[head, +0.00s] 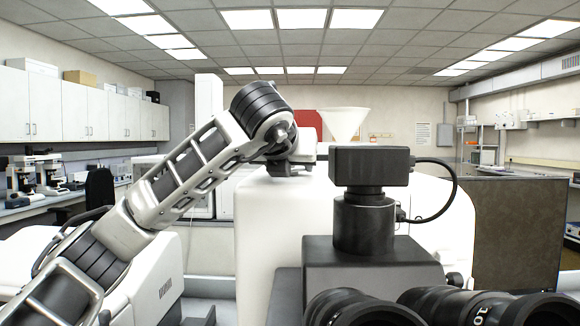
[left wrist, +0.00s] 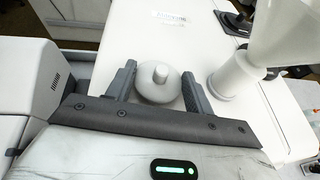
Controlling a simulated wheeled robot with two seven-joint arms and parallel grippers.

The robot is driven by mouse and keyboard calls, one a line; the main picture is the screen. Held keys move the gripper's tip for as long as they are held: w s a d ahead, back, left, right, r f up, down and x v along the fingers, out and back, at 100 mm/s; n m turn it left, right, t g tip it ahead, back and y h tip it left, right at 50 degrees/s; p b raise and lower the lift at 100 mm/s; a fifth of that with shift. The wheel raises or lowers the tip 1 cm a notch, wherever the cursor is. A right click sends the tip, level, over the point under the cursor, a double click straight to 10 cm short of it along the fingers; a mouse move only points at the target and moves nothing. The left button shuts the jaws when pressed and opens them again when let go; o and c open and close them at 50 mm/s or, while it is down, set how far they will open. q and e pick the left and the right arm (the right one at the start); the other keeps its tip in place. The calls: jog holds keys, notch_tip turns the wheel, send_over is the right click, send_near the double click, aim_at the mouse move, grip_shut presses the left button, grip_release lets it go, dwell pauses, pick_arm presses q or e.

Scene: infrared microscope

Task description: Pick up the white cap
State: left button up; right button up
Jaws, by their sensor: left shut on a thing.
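The white cap (left wrist: 158,88) is a round, shallow disc with a small knob on top. It shows in the left wrist view, between the two dark fingers of my left gripper (left wrist: 158,71). The gripper is shut on the cap, one finger on each side. The cap is over the white top of the instrument (left wrist: 217,54); I cannot tell whether it rests there or is slightly raised. In the head view my left arm reaches from the lower left to the instrument's top (head: 262,205); the cap is hidden there. My right gripper is not in view.
A white funnel (head: 343,122) stands close to the right of my left gripper; its neck also shows in the left wrist view (left wrist: 235,78). A black camera head (head: 370,167) with a looping cable stands nearer, above dark eyepieces (head: 358,308). A brown partition (head: 517,232) is at right.

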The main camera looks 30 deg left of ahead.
pick_arm(q)
jog(key=shift+r, duration=0.5)
jog(key=s+d+r+b, duration=0.3)
jog(key=s+r, duration=0.9)
jog(key=s, duration=0.1)
jog(key=shift+s+d, duration=0.2)
jog(key=shift+s, duration=0.1)
